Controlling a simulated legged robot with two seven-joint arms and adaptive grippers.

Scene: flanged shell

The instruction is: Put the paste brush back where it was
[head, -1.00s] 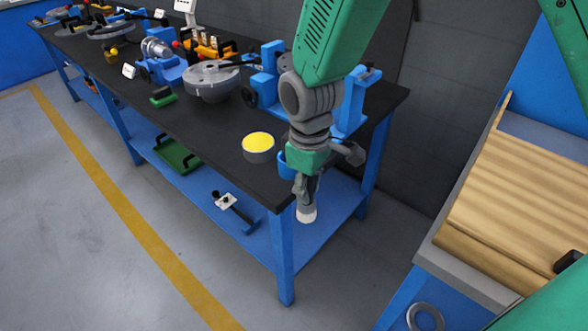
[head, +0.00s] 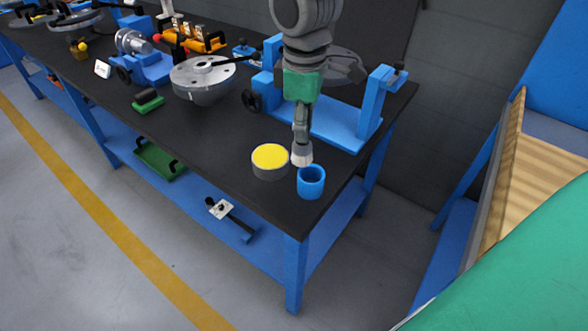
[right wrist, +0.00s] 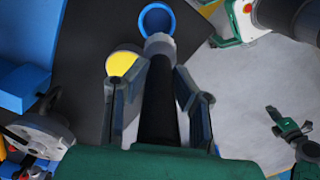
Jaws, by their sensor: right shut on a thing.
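My right gripper (head: 302,118) is shut on the dark handle of the paste brush (head: 302,155). The brush hangs with its pale bristle end down, just above and behind the blue cup (head: 311,182) at the front right of the bench. In the right wrist view the black handle (right wrist: 160,105) runs between my fingers. Its grey head shows near the rim of the blue cup (right wrist: 157,18), outside the opening in that picture. The tin of yellow paste (head: 270,160) stands just left of the cup and also shows in the right wrist view (right wrist: 122,63). My left gripper is not seen.
The dark bench (head: 215,140) ends close to the cup. A blue stand (head: 335,120) is behind the brush. A grey flanged shell (head: 203,80), a green block (head: 148,101) and a blue fixture (head: 150,68) stand to the left. The bench left of the tin is clear.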

